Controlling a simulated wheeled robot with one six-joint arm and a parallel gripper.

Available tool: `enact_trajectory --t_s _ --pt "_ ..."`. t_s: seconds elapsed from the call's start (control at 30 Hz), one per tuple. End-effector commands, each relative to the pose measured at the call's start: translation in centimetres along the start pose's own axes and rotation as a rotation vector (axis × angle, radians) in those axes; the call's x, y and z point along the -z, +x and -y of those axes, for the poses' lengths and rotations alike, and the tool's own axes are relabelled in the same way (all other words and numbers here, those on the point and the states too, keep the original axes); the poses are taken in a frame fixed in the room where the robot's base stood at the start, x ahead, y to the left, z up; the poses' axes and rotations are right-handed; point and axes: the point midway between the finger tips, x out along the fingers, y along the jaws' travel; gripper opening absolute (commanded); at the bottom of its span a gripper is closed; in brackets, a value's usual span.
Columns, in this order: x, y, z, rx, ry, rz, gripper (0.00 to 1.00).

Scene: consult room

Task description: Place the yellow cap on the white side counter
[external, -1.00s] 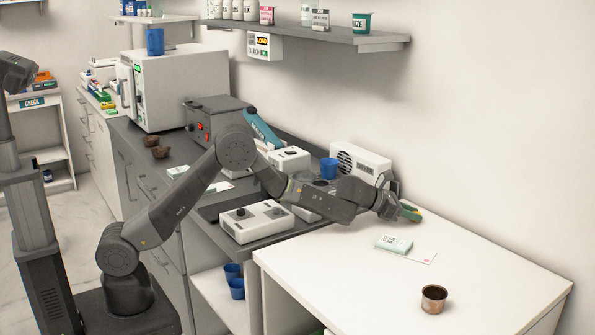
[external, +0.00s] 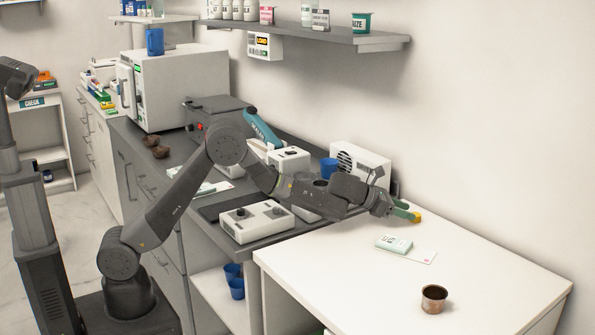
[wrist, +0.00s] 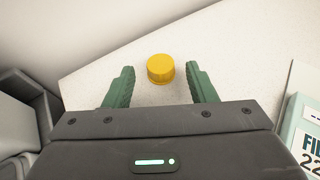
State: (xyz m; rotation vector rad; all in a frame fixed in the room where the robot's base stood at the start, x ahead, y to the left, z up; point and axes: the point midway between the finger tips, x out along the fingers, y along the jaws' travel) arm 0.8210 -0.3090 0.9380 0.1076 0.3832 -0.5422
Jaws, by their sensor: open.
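The yellow cap (wrist: 160,69) appears on the white side counter (wrist: 223,52) in the wrist view, in the gap between my fingertips and toward their far end. In the external view only a small part of the cap (external: 416,217) shows beside the green fingers, at the back of the counter (external: 345,262) near the wall. My gripper (wrist: 160,80) is open, with a green finger on each side of the cap and a visible gap to both. It also shows in the external view (external: 404,213), low over the counter.
A pale box (external: 394,243) lies on a white card in front of my gripper; the box also shows at the right in the wrist view (wrist: 308,132). A brown cup (external: 434,298) stands near the counter's front. A white vented unit (external: 360,165) stands behind my wrist.

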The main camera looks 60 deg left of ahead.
Motion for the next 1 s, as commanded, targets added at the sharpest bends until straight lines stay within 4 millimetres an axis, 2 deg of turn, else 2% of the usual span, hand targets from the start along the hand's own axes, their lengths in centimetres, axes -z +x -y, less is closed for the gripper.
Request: enact_trajectory --t_s 0.3,0.5,0.7,1.0 --pt "0.1 -5.3 0.0 0.0 0.0 0.002 0.51" --pt "0.0 -7.9 0.0 0.0 0.0 0.002 0.51" --pt "0.0 -9.1 0.0 0.0 0.0 0.001 0.51" --pt "0.0 -9.2 0.0 0.0 0.0 0.0 0.51"
